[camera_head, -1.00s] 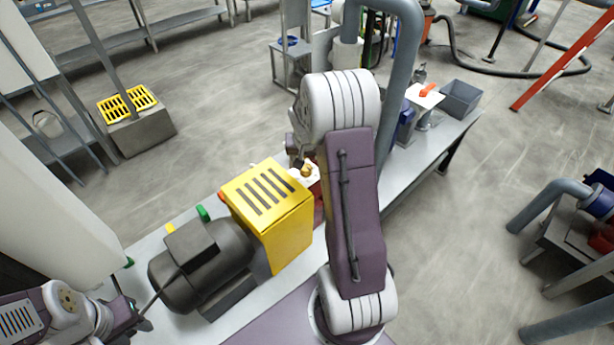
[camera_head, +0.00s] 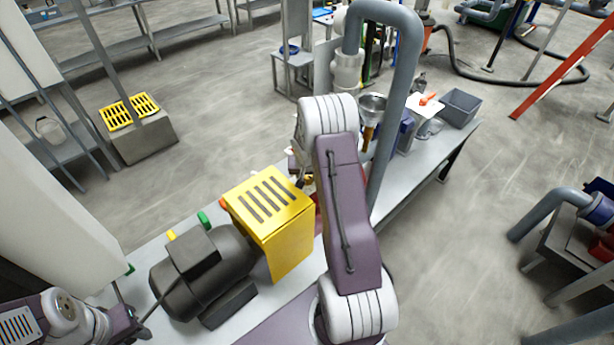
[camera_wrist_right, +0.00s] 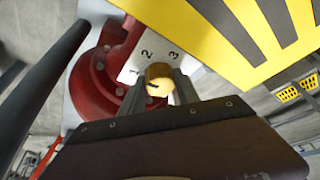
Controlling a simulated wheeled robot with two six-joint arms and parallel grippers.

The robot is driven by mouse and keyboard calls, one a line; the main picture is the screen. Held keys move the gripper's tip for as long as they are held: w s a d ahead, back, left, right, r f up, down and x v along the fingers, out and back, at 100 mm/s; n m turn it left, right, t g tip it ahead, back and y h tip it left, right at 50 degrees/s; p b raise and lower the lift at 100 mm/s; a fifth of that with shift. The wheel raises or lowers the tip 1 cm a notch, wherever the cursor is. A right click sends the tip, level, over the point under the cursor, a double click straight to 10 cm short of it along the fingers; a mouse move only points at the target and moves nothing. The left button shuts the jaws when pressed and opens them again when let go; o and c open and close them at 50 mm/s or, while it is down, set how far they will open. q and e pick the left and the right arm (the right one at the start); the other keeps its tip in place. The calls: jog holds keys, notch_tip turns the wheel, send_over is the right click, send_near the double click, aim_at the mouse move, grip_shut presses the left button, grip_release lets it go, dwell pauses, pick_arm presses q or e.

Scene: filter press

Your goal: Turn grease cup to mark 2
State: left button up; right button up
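The brass grease cup (camera_wrist_right: 159,84) sits in front of a pale plate (camera_wrist_right: 137,58) marked 1, 2 and 3, on a red flanged housing (camera_wrist_right: 88,90). A short dark line on the cup's face points left, toward the side of the 1. My right gripper (camera_wrist_right: 160,87) has one finger on each side of the cup and appears shut on it. In the head view the right gripper (camera_head: 302,170) is partly hidden by my arm, beside the yellow slotted guard. My left gripper (camera_head: 128,318) is at the lower left, away from the cup; its fingers are unclear.
The yellow guard (camera_head: 290,250) stands close to the right gripper, with a dark motor (camera_head: 200,270) to its left. A grey pipe (camera_head: 390,130) rises behind my right arm. A metal funnel (camera_head: 372,106) and grey bin (camera_head: 459,106) are farther along the bench.

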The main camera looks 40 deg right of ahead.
grip_shut()
jog(key=m+b, duration=0.1)
jog(key=b, duration=0.3)
jog(key=m+b, duration=0.2)
jog(key=b, duration=0.3)
jog(key=shift+w+f+g+h, duration=0.1)
jog(key=shift+f+g+h, duration=0.25)
jog(key=shift+g+h, duration=0.05)
jog(key=shift+r+m+b, duration=0.15)
jog(key=shift+m+b, duration=0.55)
jog(key=shift+r+m+g+h+b, duration=0.15)
jog(key=shift+m+g+h+b, duration=0.15)
jog(key=shift+m+g+b, duration=0.4)
jog(key=shift+m, duration=0.3)
jog(key=o, duration=0.7)
grip_release()
